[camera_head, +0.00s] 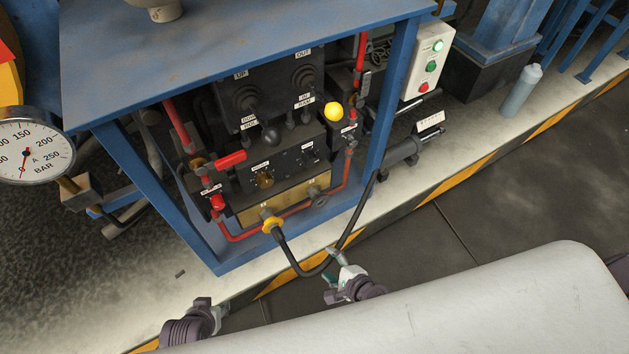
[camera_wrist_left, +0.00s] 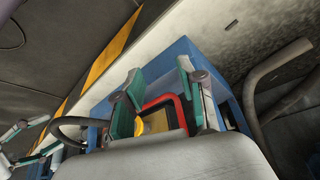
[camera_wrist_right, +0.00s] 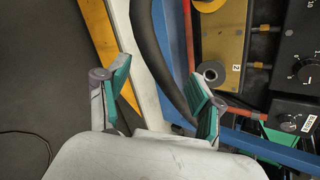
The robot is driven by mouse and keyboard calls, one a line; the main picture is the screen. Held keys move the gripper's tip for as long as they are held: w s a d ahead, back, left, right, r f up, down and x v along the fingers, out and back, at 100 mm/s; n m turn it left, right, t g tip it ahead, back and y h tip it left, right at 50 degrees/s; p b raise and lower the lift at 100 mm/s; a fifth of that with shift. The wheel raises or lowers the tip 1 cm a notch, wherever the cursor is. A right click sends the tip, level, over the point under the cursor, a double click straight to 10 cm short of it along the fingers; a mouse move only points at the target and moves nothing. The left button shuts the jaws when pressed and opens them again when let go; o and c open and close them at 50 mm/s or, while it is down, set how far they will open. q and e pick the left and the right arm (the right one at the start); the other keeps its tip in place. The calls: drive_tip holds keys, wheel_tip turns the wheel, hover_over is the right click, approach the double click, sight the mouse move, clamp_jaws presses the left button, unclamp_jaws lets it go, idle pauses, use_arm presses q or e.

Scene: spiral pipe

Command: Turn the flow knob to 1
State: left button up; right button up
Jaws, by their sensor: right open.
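The right wrist view shows a black numbered knob (camera_wrist_right: 304,70) at the right edge. My right gripper (camera_head: 340,259) is open and empty, below and right of the panel, close to the black hose; it also shows in the right wrist view (camera_wrist_right: 160,78). My left gripper (camera_head: 212,303) is open and empty at the lower left (camera_wrist_left: 160,68), apart from the panel.
A black hose (camera_head: 295,268) loops from the yellow-collared fitting (camera_head: 270,223) near my right gripper. Red pipes (camera_head: 235,238) and blue frame posts (camera_head: 392,100) surround the panel. A red-handled lever (camera_head: 230,160) is left of it. Open floor lies at right.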

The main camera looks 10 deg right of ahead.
drive_tip(key=w+r+m+t+b, duration=0.4)
drive_tip(key=w+r+m, duration=0.2)
drive_tip(key=m, duration=0.1)
drive_tip(key=m+t+b, duration=0.4)
drive_tip(key=m, duration=0.3)
approach(313, 162)
drive_tip(key=p+x, duration=0.1)
drive_tip(key=x, duration=0.7)
drive_tip(key=shift+w+a, duration=0.1)
drive_tip(key=shift+w, duration=0.35)
use_arm(q)
wheel_tip(313, 162, up, 12)
drive_tip(key=s, duration=0.1)
drive_tip(key=shift+s+a+t, duration=0.15)
drive_tip(key=shift+a+t, duration=0.15)
drive_tip(key=shift+a, duration=0.05)
